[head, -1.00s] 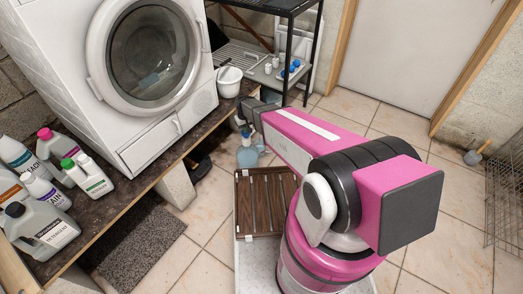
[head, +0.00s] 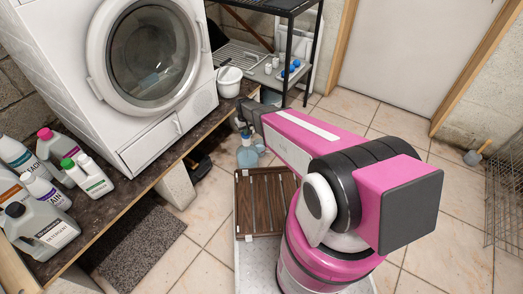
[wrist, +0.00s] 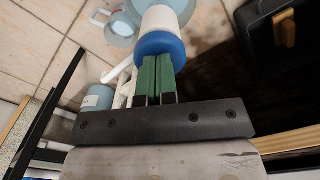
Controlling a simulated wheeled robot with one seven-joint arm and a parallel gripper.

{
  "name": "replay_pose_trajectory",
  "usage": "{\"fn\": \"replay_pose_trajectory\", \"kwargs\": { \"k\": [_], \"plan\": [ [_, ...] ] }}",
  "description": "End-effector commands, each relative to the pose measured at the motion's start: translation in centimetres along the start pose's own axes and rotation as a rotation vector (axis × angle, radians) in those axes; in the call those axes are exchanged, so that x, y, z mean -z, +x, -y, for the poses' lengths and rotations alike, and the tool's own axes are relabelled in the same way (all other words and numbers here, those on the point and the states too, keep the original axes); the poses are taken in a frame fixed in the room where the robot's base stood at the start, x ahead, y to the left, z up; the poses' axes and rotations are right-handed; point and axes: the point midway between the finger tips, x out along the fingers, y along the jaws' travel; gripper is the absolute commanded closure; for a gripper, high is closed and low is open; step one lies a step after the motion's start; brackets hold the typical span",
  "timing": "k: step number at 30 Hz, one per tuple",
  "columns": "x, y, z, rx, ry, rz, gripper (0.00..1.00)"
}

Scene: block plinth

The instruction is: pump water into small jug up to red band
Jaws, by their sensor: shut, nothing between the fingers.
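A large bottle of clear blue water (head: 247,157) stands on the tiled floor past my arm. In the wrist view the bottle (wrist: 172,10) has a white neck and a blue pump head (wrist: 158,44), with a white spout (wrist: 117,69) to the left. My gripper (wrist: 159,62) has its green fingers shut together and empty, their tips at the blue pump head; I cannot tell whether they press on it. The small clear jug (wrist: 120,32) stands beside the bottle, and its red band cannot be made out. My arm hides much of this in the head view.
A wooden slatted board (head: 262,200) lies before the bottle. The dark bench (head: 150,190) with the washing machine (head: 150,75) stands left, with several detergent bottles on it. A black rack (head: 285,50) stands behind. Another pale-blue container (wrist: 97,98) shows in the wrist view.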

Motion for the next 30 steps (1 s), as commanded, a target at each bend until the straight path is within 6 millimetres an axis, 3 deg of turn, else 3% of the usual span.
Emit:
{"fn": "replay_pose_trajectory", "kwargs": {
  "k": [18,30],
  "plan": [
    [0.0,-3.7,0.0,0.000,0.000,0.000,1.00],
    [0.0,-3.9,0.0,0.000,0.000,0.000,1.00]
  ]
}}
